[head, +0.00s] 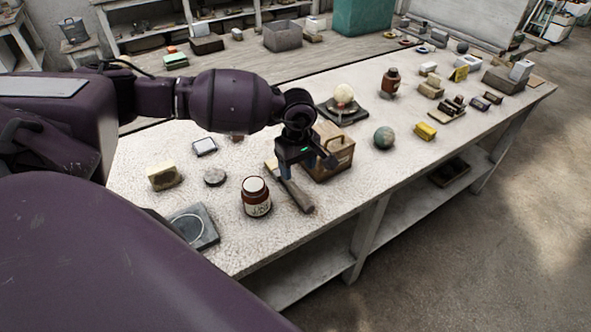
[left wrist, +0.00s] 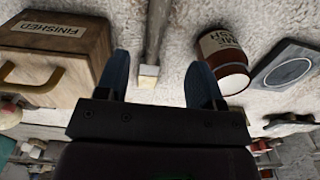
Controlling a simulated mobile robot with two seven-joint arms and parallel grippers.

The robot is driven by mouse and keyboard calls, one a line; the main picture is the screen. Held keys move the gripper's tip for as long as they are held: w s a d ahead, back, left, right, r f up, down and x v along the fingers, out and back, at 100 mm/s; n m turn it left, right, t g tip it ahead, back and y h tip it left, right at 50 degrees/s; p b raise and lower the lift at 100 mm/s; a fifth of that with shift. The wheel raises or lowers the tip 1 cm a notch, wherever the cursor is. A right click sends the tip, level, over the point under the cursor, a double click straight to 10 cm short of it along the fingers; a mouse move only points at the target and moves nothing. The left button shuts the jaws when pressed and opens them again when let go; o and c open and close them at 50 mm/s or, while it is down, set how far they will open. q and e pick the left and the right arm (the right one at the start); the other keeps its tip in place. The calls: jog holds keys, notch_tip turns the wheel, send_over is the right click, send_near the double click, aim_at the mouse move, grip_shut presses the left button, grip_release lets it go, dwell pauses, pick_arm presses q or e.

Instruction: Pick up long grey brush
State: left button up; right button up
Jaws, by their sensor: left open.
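The long grey brush (head: 297,195) lies on the pale worktable, beside the wooden box with a handle (head: 336,150) and to the right of the brown jar (head: 256,197). My left gripper (head: 305,163) is over the brush and hides part of it. In the left wrist view my left gripper (left wrist: 160,62) is open, with two blue fingers spread wide. The brush (left wrist: 157,35) shows between them, its pale end (left wrist: 148,76) near the palm. The fingers are not closed on it. My right gripper is not in view.
The box labelled FINISHED (left wrist: 55,45) and the jar (left wrist: 222,50) flank the fingers in the left wrist view. A grey slate plate (head: 193,228), a yellowish block (head: 163,175) and a greenish sphere (head: 384,137) also stand on the table (head: 225,235). The table's front edge is close to the brush.

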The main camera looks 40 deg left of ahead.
aim_at(299, 192)
pick_arm(q)
jog(key=shift+f, duration=0.45)
jog(key=f, duration=0.3)
jog(key=shift+s+f, duration=0.15)
jog(key=shift+s, duration=0.1)
jog(key=shift+w+f, duration=0.1)
jog(key=shift+f, duration=0.5)
jog(key=f, duration=0.3)
jog(key=f+p, duration=0.1)
jog(key=shift+w+d+f, duration=0.15)
jog(key=shift+w+f, duration=0.1)
jog(key=shift+w, duration=0.05)
jog(key=shift+f, duration=0.35)
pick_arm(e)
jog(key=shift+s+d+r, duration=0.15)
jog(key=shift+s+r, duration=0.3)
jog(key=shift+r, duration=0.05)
